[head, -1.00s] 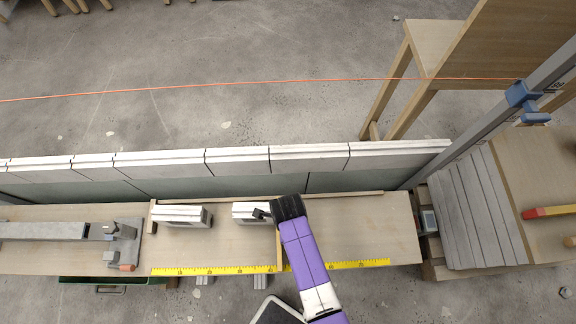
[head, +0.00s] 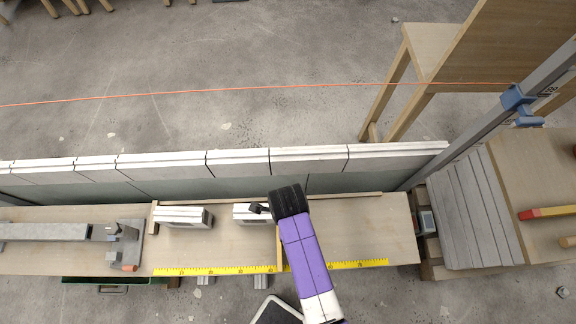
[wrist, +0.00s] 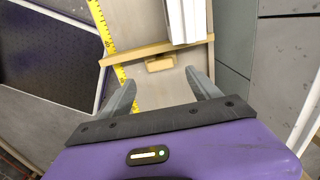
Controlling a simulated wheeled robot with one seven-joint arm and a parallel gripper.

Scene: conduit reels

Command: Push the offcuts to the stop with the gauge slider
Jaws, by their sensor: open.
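Two pale offcuts lie on the bench in the head view: one (head: 183,217) at the left against the wooden stop (head: 153,218), and one (head: 250,213) further right, apart from the first. The gauge slider (head: 279,246) is a thin wooden bar across the bench, right of the second offcut and partly hidden by my arm. In the wrist view the slider's bar (wrist: 135,54) touches or nearly touches the offcut (wrist: 186,20), and its small block handle (wrist: 160,64) faces me. My gripper (wrist: 161,79) is open, its fingers apart, the handle just beyond and between the tips.
A yellow tape scale (head: 215,270) runs along the bench's front edge. A wooden rail runs along the back edge, before a low block wall (head: 235,162). A grey clamp-like tool (head: 122,243) lies left of the stop. The bench (head: 375,230) is clear right of my gripper.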

